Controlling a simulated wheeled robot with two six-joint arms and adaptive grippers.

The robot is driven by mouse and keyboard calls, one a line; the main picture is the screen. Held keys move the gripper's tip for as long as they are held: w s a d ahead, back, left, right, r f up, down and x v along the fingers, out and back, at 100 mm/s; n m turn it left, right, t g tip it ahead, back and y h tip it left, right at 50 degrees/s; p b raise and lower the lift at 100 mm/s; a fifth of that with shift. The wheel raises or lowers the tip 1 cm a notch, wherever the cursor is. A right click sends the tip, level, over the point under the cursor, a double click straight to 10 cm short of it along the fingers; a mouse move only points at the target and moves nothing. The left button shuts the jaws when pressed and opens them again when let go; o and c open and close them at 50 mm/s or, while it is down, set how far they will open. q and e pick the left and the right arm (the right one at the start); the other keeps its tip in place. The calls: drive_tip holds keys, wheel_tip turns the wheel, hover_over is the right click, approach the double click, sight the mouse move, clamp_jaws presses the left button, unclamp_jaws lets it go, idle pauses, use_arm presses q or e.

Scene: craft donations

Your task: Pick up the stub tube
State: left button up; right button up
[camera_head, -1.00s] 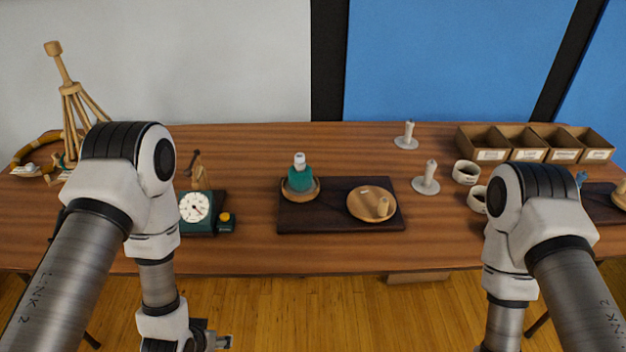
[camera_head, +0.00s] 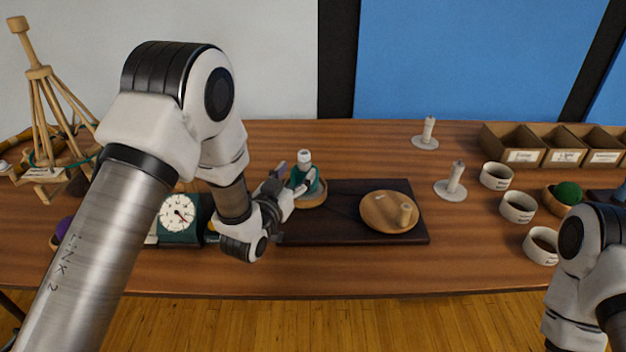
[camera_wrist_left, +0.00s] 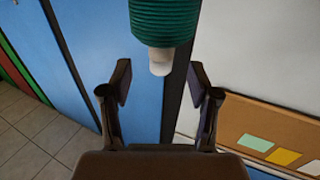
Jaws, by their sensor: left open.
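A teal wound spool (camera_head: 308,190) with a pale tube end (camera_head: 304,156) at its top stands upright in a round wooden dish (camera_head: 317,200) on a dark board. My left gripper (camera_head: 289,178) is open, close beside the spool on its left. In the left wrist view, the ribbed green spool (camera_wrist_left: 163,20) and its white tube end (camera_wrist_left: 160,62) show ahead of the spread fingers (camera_wrist_left: 160,82), with nothing held. A short wooden stub (camera_head: 404,213) stands on a round wooden plate (camera_head: 380,208). I cannot tell which is the stub tube. My right gripper is out of view.
The dark board (camera_head: 345,230) lies mid-table. A dial scale (camera_head: 178,214) is left of it, partly behind my left arm. Two pale posts on bases (camera_head: 456,178), white bowls (camera_head: 517,207) and cardboard bins (camera_head: 515,143) stand right. A wooden stand (camera_head: 42,110) is far left.

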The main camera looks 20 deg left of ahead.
sight(302, 162)
use_arm(q)
drive_tip(key=shift+w+d+r, duration=0.1)
drive_tip(key=shift+w+r, duration=0.15)
drive_tip(key=shift+w, duration=0.2)
drive_tip(key=w, duration=0.4)
drive_tip(key=shift+w+d, duration=0.2)
drive_tip(key=shift+w, duration=0.2)
drive_tip(key=shift+s, duration=0.1)
clamp_jaws()
